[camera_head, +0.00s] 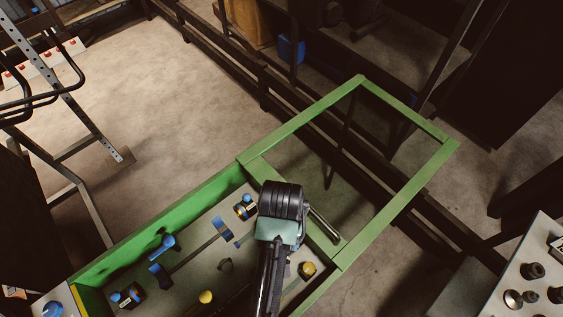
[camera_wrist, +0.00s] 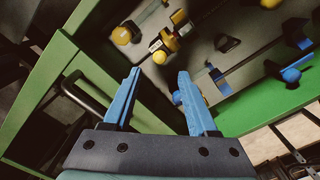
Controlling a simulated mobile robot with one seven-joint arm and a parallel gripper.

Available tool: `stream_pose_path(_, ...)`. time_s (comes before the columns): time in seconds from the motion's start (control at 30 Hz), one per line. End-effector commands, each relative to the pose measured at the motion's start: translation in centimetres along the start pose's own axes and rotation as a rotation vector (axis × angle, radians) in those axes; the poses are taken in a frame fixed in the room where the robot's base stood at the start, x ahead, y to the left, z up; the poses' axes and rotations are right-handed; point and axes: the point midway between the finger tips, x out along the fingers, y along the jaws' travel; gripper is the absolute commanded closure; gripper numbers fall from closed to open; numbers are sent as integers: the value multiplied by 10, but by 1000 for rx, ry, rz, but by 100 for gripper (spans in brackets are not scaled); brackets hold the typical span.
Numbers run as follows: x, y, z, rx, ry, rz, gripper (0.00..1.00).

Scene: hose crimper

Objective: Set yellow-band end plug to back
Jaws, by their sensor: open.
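My gripper shows in the wrist view (camera_wrist: 159,73) with two blue fingers apart and nothing between them. It hangs over the right end of the green-walled tray (camera_head: 170,228). In the wrist view, a yellow-ended plug with a pale label (camera_wrist: 160,54) lies just beyond the fingertips, with a yellow knob (camera_wrist: 121,35) to its left. A blue-ended piece (camera_wrist: 178,98) is beside the right finger. In the head view, a banded blue plug (camera_head: 245,207) lies left of my arm, and a yellow-topped piece (camera_head: 308,269) lies right of it. I cannot tell which is the yellow-band end plug.
Another banded blue plug (camera_head: 128,295) and a yellow knob (camera_head: 205,297) lie in the tray. An empty green frame (camera_head: 400,108) adjoins the tray. A panel with dark knobs (camera_head: 525,275) stands at lower right.

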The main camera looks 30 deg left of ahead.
Motion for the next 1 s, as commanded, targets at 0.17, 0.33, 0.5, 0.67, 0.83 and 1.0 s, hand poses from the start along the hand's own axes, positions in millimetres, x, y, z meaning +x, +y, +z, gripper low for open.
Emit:
stream_pose_path(0.17, 38, 0, 1, 1, -4, -1, 41)
stream_pose_path(0.33, 68, 0, 0, 0, 0, 0, 41)
stream_pose_path(0.5, 87, 0, -1, 1, 3, 0, 41)
stream_pose_path(0.67, 94, 0, -1, 1, 4, 0, 41)
stream_pose_path(0.83, 96, 0, -1, 1, 4, 0, 41)
stream_pose_path(1.0, 95, 0, -1, 1, 5, 0, 52)
